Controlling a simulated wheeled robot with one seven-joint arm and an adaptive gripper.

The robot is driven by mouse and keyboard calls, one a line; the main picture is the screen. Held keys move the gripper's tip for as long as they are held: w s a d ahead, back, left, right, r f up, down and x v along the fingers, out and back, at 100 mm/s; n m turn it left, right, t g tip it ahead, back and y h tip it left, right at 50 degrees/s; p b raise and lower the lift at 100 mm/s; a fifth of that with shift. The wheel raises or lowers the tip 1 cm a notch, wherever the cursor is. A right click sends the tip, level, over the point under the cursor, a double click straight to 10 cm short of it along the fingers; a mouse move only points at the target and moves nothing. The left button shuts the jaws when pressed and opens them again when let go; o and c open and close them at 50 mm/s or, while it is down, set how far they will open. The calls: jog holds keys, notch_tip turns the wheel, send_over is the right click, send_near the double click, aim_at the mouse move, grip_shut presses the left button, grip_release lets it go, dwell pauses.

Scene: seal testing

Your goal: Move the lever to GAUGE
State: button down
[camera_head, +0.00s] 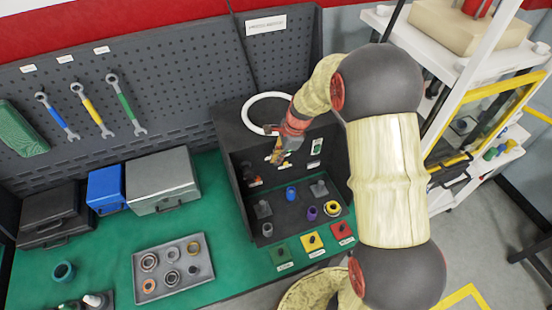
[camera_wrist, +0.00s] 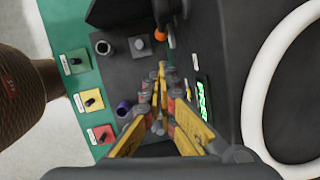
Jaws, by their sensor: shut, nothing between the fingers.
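My gripper (camera_head: 277,155) is shut and empty, reaching into the dark test station (camera_head: 232,133) in front of its back panel. In the wrist view its yellow fingers (camera_wrist: 160,78) meet near the middle of the picture. An orange knob on a dark stem, which looks like the lever (camera_wrist: 169,35), stands beyond the fingertips, apart from them. In the head view a small orange spot at the panel's left may be the same lever (camera_head: 254,181). I cannot read the position labels or make out GAUGE.
A white ring (camera_head: 268,113) tops the station, and a green-lit display (camera_wrist: 204,98) sits on its panel. Blue, purple and yellow parts stand on the station floor. Green, yellow and red pads (camera_head: 312,242) lie in front. A grey tray (camera_head: 173,267) is at left.

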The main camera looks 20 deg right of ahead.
aim_at(259, 180)
jog(key=w+a+f, duration=0.1)
jog(key=a+f, duration=0.4)
jog(key=f, duration=0.3)
jog(key=shift+w+f, duration=0.15)
jog(key=shift+w, duration=0.25)
jog(key=shift+a+f+y+b, duration=0.1)
jog(key=shift+f+y+b, duration=0.7)
jog(key=shift+b, duration=1.1)
jog(key=y+b, duration=0.1)
jog(key=a+f+y+b, duration=0.1)
jog(key=y+b, duration=0.1)
jog(key=shift+b, duration=0.3)
jog(key=shift+a+f, duration=0.1)
jog(key=shift+f, duration=0.05)
